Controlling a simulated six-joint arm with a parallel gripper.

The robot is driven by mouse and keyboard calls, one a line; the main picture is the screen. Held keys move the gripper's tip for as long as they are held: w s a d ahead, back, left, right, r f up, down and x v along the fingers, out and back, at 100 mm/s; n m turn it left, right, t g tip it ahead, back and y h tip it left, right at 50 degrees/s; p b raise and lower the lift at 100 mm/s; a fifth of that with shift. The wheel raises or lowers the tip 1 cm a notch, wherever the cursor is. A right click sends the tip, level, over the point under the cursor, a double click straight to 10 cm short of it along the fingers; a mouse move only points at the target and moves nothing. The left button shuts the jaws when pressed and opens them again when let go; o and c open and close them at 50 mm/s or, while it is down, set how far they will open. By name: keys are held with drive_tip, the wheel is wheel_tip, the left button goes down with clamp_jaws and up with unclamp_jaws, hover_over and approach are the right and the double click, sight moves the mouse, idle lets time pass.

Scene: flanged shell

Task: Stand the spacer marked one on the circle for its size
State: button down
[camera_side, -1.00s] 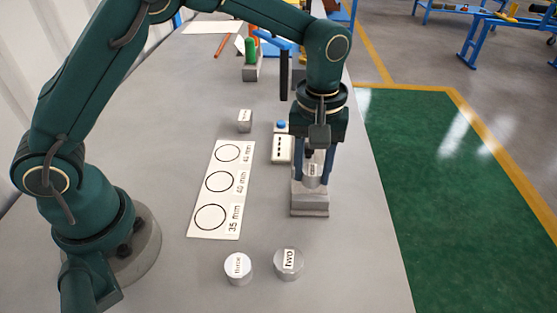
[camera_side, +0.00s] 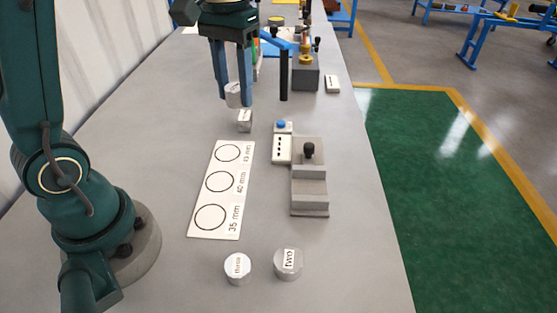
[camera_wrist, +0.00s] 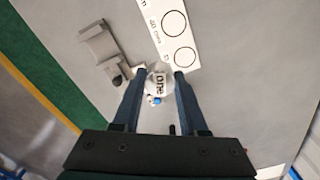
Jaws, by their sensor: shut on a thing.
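The spacer marked one (camera_wrist: 158,80) is a pale grey cylinder between my fingers, its label showing in the wrist view. In the side view the spacer (camera_side: 233,93) is held above the table, beyond the far end of the circle card. My gripper (camera_side: 233,99) is shut on it, fingers pointing down; its fingers also flank the spacer in the wrist view (camera_wrist: 160,74). The white card (camera_side: 205,226) has three outlined circles, all empty: 35 mm nearest, 40 mm in the middle, and a far one whose label is hard to read. The card shows in the wrist view (camera_wrist: 159,33).
Spacers marked three (camera_side: 238,268) and two (camera_side: 288,263) stand at the near end. A small grey block (camera_side: 244,121) lies below my gripper. A stepped grey fixture (camera_side: 309,190) with a black knob and a blue-buttoned box (camera_side: 282,148) stand right of the card.

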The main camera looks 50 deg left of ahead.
drive_tip(key=shift+s+r+m, duration=0.25)
drive_tip(key=shift+s+m, duration=0.25)
drive_tip(key=shift+m, duration=0.2)
drive_tip(key=shift+s+m, duration=0.2)
drive_tip(key=shift+m, duration=0.2)
drive_tip(key=w+f+n, duration=0.1)
drive_tip(key=n, duration=0.1)
drive_tip(key=w+n, duration=0.1)
drive_tip(key=n, duration=0.1)
drive_tip(key=shift+w+d+f, duration=0.2)
drive_tip(key=shift+w+f, duration=0.2)
drive_tip(key=shift+n, duration=0.9)
drive_tip(key=f, duration=0.1)
drive_tip(key=w+d+f, duration=0.1)
drive_tip(key=w+f, duration=0.1)
drive_tip(key=shift+d+f, duration=0.2)
drive_tip(key=shift+d, duration=0.15)
